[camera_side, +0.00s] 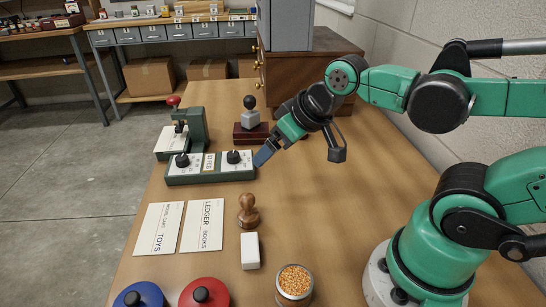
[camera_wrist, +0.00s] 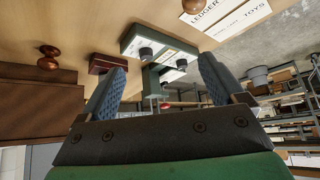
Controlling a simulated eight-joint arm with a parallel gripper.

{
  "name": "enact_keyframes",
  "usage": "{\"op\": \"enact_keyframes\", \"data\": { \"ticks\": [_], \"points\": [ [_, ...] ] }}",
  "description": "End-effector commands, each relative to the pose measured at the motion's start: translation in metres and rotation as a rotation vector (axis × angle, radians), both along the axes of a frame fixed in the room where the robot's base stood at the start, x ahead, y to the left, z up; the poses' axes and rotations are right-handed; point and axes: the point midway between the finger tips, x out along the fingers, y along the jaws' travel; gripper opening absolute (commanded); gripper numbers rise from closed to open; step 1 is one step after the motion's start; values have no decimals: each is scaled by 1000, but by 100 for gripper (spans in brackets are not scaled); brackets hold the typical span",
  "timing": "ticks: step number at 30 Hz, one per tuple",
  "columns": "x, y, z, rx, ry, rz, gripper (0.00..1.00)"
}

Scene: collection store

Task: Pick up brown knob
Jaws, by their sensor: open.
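In the wrist view a glossy brown knob (camera_wrist: 47,57) stands on the table at the upper left, close to the dark wooden cabinet. I cannot make it out in the side view, where my arm covers that area. A brown wooden stamp with a round, knob-like handle (camera_side: 248,212) stands near the cards in the side view; part of it shows at the top of the wrist view (camera_wrist: 194,5). My gripper (camera_side: 300,155) is open, with nothing between its fingers (camera_wrist: 160,85). It is above the table, apart from both brown things.
A green device with black dials (camera_side: 210,167) and a dark red base with a black-knobbed grey piece (camera_side: 251,128) stand near my gripper. The cabinet (camera_side: 300,70) is behind. Cards (camera_side: 200,227), a white block (camera_side: 250,250), a jar (camera_side: 294,284) and red (camera_side: 204,293) and blue lids (camera_side: 139,295) are in front.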

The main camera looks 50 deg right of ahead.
Motion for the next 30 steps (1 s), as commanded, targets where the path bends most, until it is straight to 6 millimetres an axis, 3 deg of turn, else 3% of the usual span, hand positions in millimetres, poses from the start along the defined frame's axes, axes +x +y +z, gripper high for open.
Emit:
{"op": "enact_keyframes", "data": {
  "ticks": [8,14,18,23,27,30],
  "points": [
    [48,-39,7,89,65,57,89],
    [88,-92,-2,179,25,149,89],
    [106,-139,-18,225,-60,222,89],
    [112,-198,-43,240,-209,302,89],
    [101,-245,-69,211,-364,364,89],
    [90,-268,-83,177,-452,393,89]
  ]
}}
